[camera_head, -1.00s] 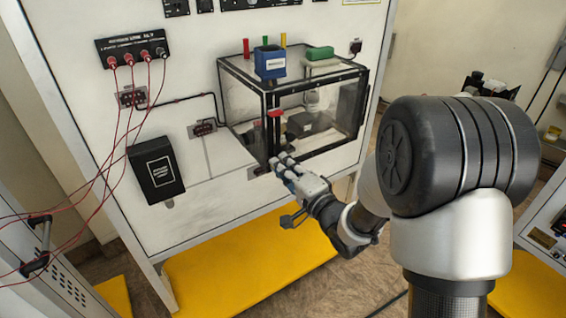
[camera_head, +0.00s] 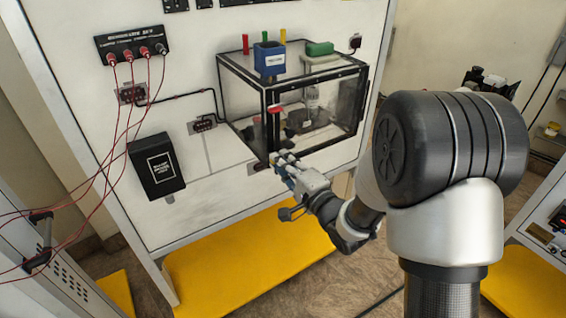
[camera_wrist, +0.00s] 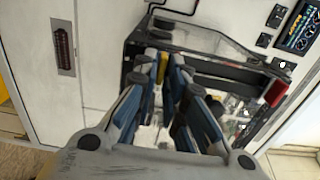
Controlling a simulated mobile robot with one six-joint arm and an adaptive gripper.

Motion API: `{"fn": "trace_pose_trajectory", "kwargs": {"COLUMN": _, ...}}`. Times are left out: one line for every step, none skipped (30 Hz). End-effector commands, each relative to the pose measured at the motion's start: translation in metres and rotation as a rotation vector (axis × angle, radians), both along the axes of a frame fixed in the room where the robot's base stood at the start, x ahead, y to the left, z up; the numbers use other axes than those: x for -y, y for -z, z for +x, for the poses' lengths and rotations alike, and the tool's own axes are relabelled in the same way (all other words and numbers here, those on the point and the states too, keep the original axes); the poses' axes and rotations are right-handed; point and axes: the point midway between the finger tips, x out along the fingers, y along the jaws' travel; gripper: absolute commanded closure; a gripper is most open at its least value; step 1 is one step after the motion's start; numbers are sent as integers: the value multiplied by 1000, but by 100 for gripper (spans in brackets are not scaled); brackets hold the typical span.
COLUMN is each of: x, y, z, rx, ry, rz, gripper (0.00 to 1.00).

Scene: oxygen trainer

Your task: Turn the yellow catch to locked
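The yellow catch (camera_wrist: 162,68) shows in the wrist view as a small upright yellow piece at the front edge of the clear, black-framed chamber (camera_head: 318,88). My gripper (camera_wrist: 164,72) points at it with blue-grey fingers on either side. The fingers are apart, and I cannot tell whether either touches the catch. In the head view my gripper (camera_head: 281,160) is at the chamber's lower front left corner and the catch is hidden there.
A blue container (camera_head: 269,58) and a green block (camera_head: 319,48) rest on the chamber's top. A black box (camera_head: 156,166) hangs on the white panel to the left. Red cables (camera_head: 130,110) run down at the far left. Yellow boards (camera_head: 245,255) lie below the panel.

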Motion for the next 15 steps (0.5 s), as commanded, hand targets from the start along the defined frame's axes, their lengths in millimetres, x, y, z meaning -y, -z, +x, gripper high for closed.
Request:
{"fn": "trace_pose_trajectory", "kwargs": {"x": 0, "y": -1, "z": 0, "rx": 1, "ry": 0, "rz": 0, "gripper": 84}}
{"fn": "trace_pose_trajectory", "kwargs": {"x": 0, "y": -1, "z": 0, "rx": 1, "ry": 0, "rz": 0, "gripper": 82}}
{"fn": "trace_pose_trajectory", "kwargs": {"x": 0, "y": 0, "z": 0, "rx": 1, "ry": 0, "rz": 0, "gripper": 79}}
{"fn": "trace_pose_trajectory", "kwargs": {"x": 0, "y": 0, "z": 0, "rx": 1, "ry": 0, "rz": -1, "gripper": 77}}
{"fn": "trace_pose_trajectory", "kwargs": {"x": 0, "y": 0, "z": 0, "rx": 1, "ry": 0, "rz": -1, "gripper": 75}}
{"fn": "trace_pose_trajectory", "kwargs": {"x": 0, "y": 0, "z": 0, "rx": 1, "ry": 0, "rz": -1, "gripper": 74}}
{"fn": "trace_pose_trajectory", "kwargs": {"x": 0, "y": 0, "z": 0, "rx": 1, "ry": 0, "rz": -1, "gripper": 74}}
{"fn": "trace_pose_trajectory", "kwargs": {"x": 0, "y": 0, "z": 0, "rx": 1, "ry": 0, "rz": -1, "gripper": 74}}
{"fn": "trace_pose_trajectory", "kwargs": {"x": 0, "y": 0, "z": 0, "rx": 0, "ry": -1, "rz": -1, "gripper": 74}}
{"fn": "trace_pose_trajectory", "kwargs": {"x": 0, "y": 0, "z": 0, "rx": 0, "ry": -1, "rz": -1, "gripper": 74}}
{"fn": "trace_pose_trajectory", "kwargs": {"x": 0, "y": 0, "z": 0, "rx": 0, "ry": 0, "rz": -1, "gripper": 74}}
{"fn": "trace_pose_trajectory", "kwargs": {"x": 0, "y": 0, "z": 0, "rx": 0, "ry": -1, "rz": -1, "gripper": 74}}
{"fn": "trace_pose_trajectory", "kwargs": {"x": 0, "y": 0, "z": 0, "rx": 0, "ry": -1, "rz": -1, "gripper": 74}}
{"fn": "trace_pose_trajectory", "kwargs": {"x": 0, "y": 0, "z": -1, "rx": 0, "ry": 0, "rz": -1, "gripper": 74}}
{"fn": "trace_pose_trajectory", "kwargs": {"x": 1, "y": 1, "z": -2, "rx": -1, "ry": 0, "rz": -2, "gripper": 74}}
